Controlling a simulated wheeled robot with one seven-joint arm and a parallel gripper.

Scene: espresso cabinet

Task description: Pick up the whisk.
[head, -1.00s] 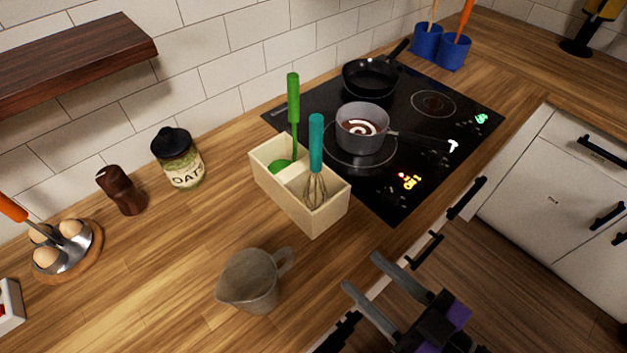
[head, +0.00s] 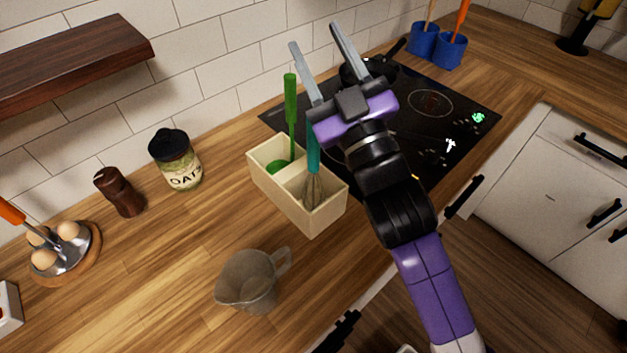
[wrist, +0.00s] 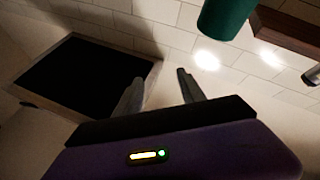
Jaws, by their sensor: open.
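The whisk (head: 313,188) stands in the right compartment of a cream two-part holder (head: 263,193), with its wire end down and its teal handle up. My gripper is open and empty; it shows in the head view (head: 314,36) and in the wrist view (wrist: 161,78). Its fingers point up and away, toward the tiled wall. In the head view its body overlaps the top of the whisk handle; I cannot tell whether they touch. A dark teal-green cylinder (wrist: 228,14), apparently the whisk handle, fills the top of the wrist view, outside the fingers.
A green-handled utensil (head: 290,105) stands in the left compartment. A black frying pan (head: 384,68) sits behind. A measuring jug (head: 247,280) stands in front, an oats jar (head: 176,160) at left.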

